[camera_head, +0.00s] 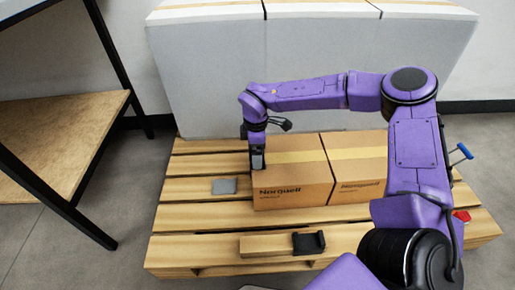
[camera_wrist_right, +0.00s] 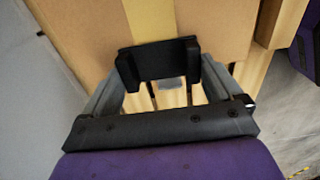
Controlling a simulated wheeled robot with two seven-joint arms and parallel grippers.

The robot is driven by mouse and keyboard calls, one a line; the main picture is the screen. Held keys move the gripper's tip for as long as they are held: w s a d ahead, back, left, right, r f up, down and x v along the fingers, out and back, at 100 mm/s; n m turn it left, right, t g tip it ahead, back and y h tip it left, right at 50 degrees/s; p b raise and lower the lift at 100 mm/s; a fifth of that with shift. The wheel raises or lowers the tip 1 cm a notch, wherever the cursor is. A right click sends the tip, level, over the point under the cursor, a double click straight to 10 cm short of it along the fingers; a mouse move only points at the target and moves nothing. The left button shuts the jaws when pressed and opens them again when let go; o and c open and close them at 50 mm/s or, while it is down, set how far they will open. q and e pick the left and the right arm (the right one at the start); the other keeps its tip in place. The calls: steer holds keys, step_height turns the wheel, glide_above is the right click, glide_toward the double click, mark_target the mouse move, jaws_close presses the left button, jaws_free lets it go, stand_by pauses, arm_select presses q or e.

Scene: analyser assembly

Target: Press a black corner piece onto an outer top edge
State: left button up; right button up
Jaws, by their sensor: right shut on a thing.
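My right gripper (camera_head: 257,158) points down at the left top edge of the left cardboard box (camera_head: 292,180). In the right wrist view, the right gripper (camera_wrist_right: 158,75) is shut on a black corner piece (camera_wrist_right: 160,63), with a finger on each side. The piece lies against the edge of the box (camera_wrist_right: 195,25); I cannot tell whether it is fully seated. Another black corner piece (camera_head: 309,243) lies on the front board of the pallet. My left gripper is not in view.
A second cardboard box (camera_head: 358,165) stands beside the first on the wooden pallet (camera_head: 190,220). A flat grey piece (camera_head: 224,186) lies left of the boxes. A large grey-white block (camera_head: 200,90) stands behind. A black-framed shelf (camera_head: 60,130) is at the left.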

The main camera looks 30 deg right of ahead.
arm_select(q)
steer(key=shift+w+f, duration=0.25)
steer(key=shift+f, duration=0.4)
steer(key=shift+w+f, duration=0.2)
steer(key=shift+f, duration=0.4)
arm_select(e)
steer(key=shift+f, duration=0.8)
steer(key=o, duration=0.7)
steer(key=shift+r, duration=0.1)
steer(key=r+p, duration=0.1)
steer(key=r, duration=0.1)
steer(key=r+p, duration=0.2)
steer(key=shift+a+r+p, duration=0.2)
steer(key=shift+r+p, duration=0.05)
steer(key=shift+p, duration=0.05)
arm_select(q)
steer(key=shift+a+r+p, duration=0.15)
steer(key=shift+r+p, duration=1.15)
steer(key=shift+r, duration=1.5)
arm_select(e)
steer(key=shift+r, duration=1.6)
